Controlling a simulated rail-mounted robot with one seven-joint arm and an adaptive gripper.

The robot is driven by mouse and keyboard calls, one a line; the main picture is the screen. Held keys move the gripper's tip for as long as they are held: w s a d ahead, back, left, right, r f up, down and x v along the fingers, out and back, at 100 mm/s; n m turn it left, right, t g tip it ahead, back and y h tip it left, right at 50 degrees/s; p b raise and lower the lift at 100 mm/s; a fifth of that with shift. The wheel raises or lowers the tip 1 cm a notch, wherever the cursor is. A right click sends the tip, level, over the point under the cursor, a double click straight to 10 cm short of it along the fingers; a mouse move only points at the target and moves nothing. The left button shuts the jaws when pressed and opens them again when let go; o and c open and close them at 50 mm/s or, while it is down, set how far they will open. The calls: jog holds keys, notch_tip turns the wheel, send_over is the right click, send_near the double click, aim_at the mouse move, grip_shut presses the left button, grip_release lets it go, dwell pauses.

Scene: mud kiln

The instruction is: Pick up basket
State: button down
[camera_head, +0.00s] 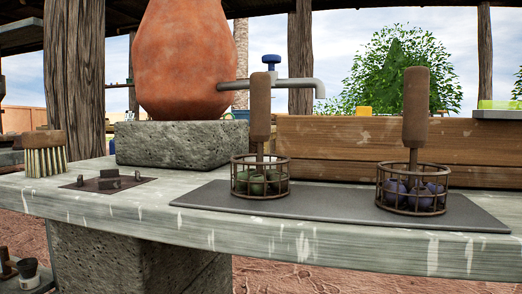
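Two round wire baskets with upright brown handles stand on a dark flat mat (330,212) on the worn grey counter. The left basket (260,187) holds dark green round things, and its handle (260,108) rises from its middle. The right basket (404,198) holds purple-blue round things, and its handle (415,107) stands upright too. The two baskets are apart from each other. My gripper is not in view.
A clay vessel (185,60) with a metal tap (270,84) sits on a stone block (177,144) behind the left basket. The tap reaches behind that basket's handle. A brush (44,155) and a metal plate with small blocks (109,181) are at left. A wooden board (340,137) stands behind.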

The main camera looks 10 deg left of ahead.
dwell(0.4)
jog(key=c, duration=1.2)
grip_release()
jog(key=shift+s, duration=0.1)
